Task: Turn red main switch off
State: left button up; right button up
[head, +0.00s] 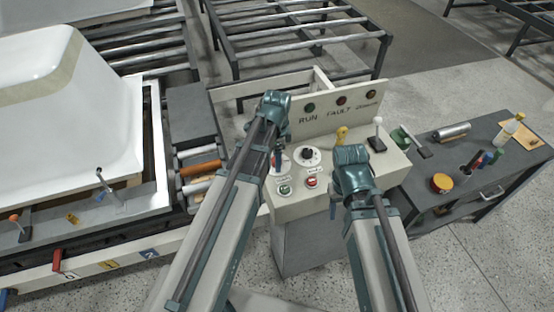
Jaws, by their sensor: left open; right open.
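The control panel (375,172) is a cream console with a raised back plate. A small patch of red (279,157) shows at its left side, beside my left arm; it may be the red main switch, but its handle position cannot be made out. My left gripper (277,167) hangs down in front of that patch, mostly hidden by my own arm; it is open, and contact cannot be told. My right gripper (333,211) is open and points down near the console's front edge, largely hidden behind its wrist.
The panel carries a black knob (308,153), a red button (311,182), a green button (284,189), a yellow-topped lever (341,134) and a white-topped lever (377,126). A grey cart (480,205) with tools stands right. A white tub shell (65,105) lies left.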

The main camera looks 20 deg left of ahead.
pick_arm(q)
grip_shut()
jog(key=shift+n, duration=0.4)
jog(key=n, duration=0.8)
jog(key=shift+n, duration=0.3)
jog(key=n, duration=0.4)
jog(key=shift+n, duration=2.2)
